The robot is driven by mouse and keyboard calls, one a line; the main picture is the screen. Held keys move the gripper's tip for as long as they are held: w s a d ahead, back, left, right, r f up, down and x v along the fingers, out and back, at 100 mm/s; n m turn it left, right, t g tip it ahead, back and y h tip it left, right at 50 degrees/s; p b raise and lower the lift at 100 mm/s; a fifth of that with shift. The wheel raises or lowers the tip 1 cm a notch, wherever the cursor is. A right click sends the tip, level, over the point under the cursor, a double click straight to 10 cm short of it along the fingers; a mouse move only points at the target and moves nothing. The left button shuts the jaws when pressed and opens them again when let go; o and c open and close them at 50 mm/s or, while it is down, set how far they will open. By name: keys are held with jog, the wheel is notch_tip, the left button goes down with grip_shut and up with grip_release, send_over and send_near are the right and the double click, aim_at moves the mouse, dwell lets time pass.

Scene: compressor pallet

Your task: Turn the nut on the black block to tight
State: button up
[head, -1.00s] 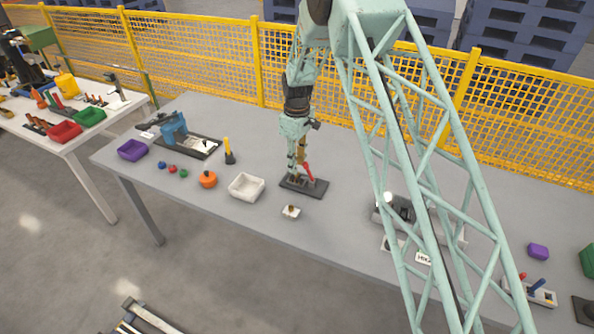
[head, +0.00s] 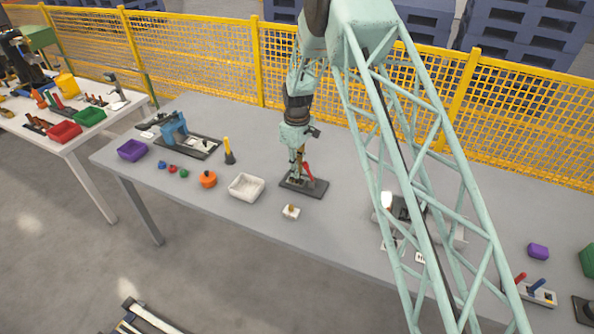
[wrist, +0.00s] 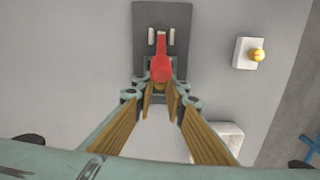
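A dark base plate (head: 318,190) with a standing red handle (head: 309,171) lies on the grey table under my gripper. In the wrist view the plate (wrist: 163,15) is at the top, and the red handle (wrist: 161,66) points down toward my fingertips. My gripper (wrist: 160,98) points down with a gap between its brown-padded fingers. A small brass-coloured part (wrist: 160,87) shows near the fingertips; whether they touch it is unclear. In the head view my gripper (head: 298,176) hides part of the plate. I cannot make out a nut on a black block.
A small white block with a brass knob (head: 291,211) stands in front of the plate. A white tray (head: 246,187) is to the left. An orange round part (head: 208,179) and a blue clamp (head: 174,130) lie farther left. Bare table lies behind the plate.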

jog(key=shift+m, duration=0.4)
jog(key=shift+c, duration=0.7)
jog(key=shift+m+b, duration=0.6)
jog(key=shift+m, duration=0.5)
jog(key=o, duration=0.9)
jog(key=shift+r, duration=0.1)
jog(key=shift+r, duration=5.9)
